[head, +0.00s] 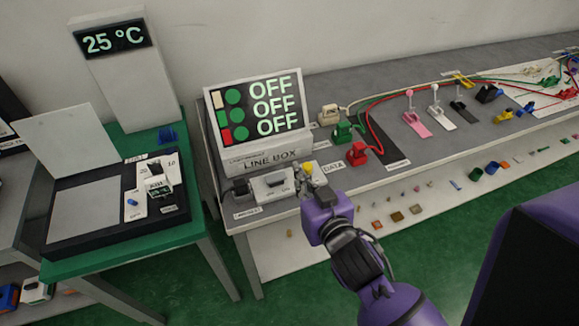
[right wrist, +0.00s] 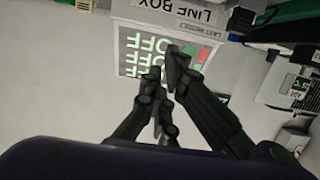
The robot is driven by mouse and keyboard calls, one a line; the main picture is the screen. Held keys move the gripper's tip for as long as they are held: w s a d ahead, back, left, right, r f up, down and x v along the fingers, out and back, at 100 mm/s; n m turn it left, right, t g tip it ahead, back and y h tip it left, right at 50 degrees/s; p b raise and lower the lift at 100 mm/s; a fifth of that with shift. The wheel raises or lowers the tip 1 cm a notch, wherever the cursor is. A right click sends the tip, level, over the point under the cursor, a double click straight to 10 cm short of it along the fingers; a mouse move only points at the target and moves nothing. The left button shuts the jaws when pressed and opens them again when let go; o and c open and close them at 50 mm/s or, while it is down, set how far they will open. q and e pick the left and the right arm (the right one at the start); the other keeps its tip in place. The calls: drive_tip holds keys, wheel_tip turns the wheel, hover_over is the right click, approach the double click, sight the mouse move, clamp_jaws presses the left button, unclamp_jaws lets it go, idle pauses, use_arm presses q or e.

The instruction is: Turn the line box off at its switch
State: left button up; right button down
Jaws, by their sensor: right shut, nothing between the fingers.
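The line box (head: 262,163) stands at the left end of the long grey bench. Its screen (head: 258,112) reads OFF on three rows, beside green marks. In front of it is a low grey switch housing (head: 270,188) with a dark switch part on top; its exact position is too small to tell. My right gripper (head: 309,185) is just right of the housing, shut and empty; whether it touches is unclear. In the right wrist view my fingers (right wrist: 165,68) are together, and the line box (right wrist: 185,12) shows upside down beyond them. My left gripper is out of view.
A yellow part (head: 307,168) sits close behind my right gripper. White, green and red plugs (head: 357,153) with cables stand right of the box. Pink, white and black levers (head: 415,120) are farther right. A green table (head: 175,236) with a balance-like device stands left, across a gap.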

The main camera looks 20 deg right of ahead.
sight(276, 178)
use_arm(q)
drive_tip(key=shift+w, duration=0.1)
use_arm(e)
drive_tip(key=shift+w, duration=0.1)
